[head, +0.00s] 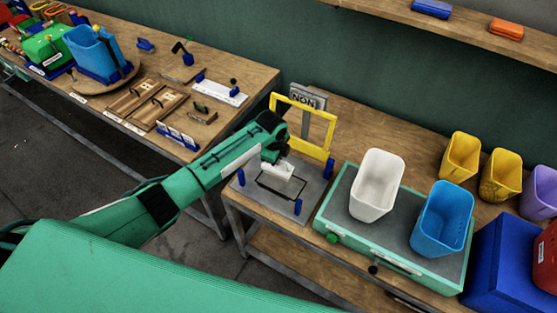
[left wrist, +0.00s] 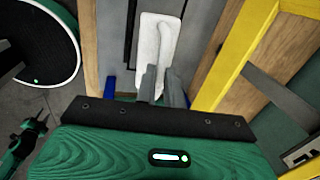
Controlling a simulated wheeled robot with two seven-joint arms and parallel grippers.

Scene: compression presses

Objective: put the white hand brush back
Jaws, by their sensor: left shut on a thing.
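The white hand brush (head: 280,172) is in the fingers of my left gripper (head: 274,158), just above a grey plate (head: 254,196). The plate has a dark rectangular outline and several blue posts around it. In the left wrist view the white brush (left wrist: 157,42) reaches away from the fingers of my left gripper (left wrist: 162,92), over the grey surface. The fingers are shut on its near end. I cannot tell whether the brush touches the plate. My right gripper is not in view.
A yellow frame (head: 328,134) stands right behind the plate, close to my left gripper. To the right, a white bin (head: 378,185) and a blue bin (head: 442,218) stand on a green-edged unit (head: 334,212). Another wooden table (head: 222,72) with tools is at the left.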

